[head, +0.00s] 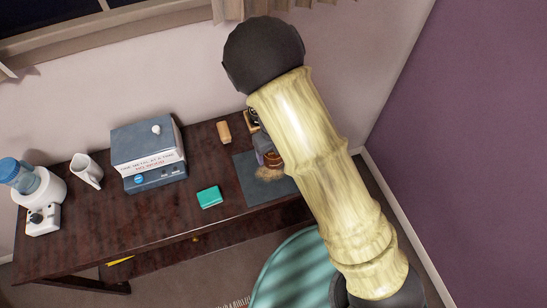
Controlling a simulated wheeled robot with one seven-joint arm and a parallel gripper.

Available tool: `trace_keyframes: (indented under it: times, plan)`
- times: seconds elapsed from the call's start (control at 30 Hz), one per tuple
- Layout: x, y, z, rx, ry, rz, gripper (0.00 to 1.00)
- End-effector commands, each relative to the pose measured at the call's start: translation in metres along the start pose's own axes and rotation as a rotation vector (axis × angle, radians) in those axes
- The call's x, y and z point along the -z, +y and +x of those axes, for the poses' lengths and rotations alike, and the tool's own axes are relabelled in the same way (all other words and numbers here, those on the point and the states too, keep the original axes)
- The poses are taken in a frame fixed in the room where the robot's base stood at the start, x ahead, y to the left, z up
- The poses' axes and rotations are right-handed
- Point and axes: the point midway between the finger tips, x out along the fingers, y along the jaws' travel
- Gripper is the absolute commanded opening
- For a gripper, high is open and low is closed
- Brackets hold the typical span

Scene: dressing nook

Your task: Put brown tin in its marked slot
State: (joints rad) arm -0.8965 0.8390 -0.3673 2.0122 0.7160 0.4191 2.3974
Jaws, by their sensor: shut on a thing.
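My arm, in a pale yellow ribbed sleeve, crosses the right half of the head view and hides most of my gripper (263,146). Only a small dark part of it shows at the arm's left edge, over the dark mat. A small reddish-brown object, which looks like the brown tin (273,160), shows right there, partly hidden by the arm. My gripper appears shut on it. The dark grey mat (252,190) lies on the right part of the table, with a tan patch beside the tin. I cannot make out a marked slot.
The dark wooden table (100,222) also holds a teal box (209,197), a stack of books or boxes (148,150), a white mug (87,170), a white appliance with a blue top (38,190) and a tan block (223,132). A teal round seat (295,275) stands in front.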

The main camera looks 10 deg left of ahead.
Motion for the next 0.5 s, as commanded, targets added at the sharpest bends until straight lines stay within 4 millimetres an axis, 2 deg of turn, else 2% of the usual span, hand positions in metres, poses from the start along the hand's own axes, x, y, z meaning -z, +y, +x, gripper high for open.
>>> trace_keyframes:
  times: [0.1,0.5]
  plan:
    - [0.0000,0.0000,-0.0085,0.000,-0.001,0.000,0.44]
    - [0.0003,-0.0002,-0.0090,0.000,0.000,0.001,0.44]
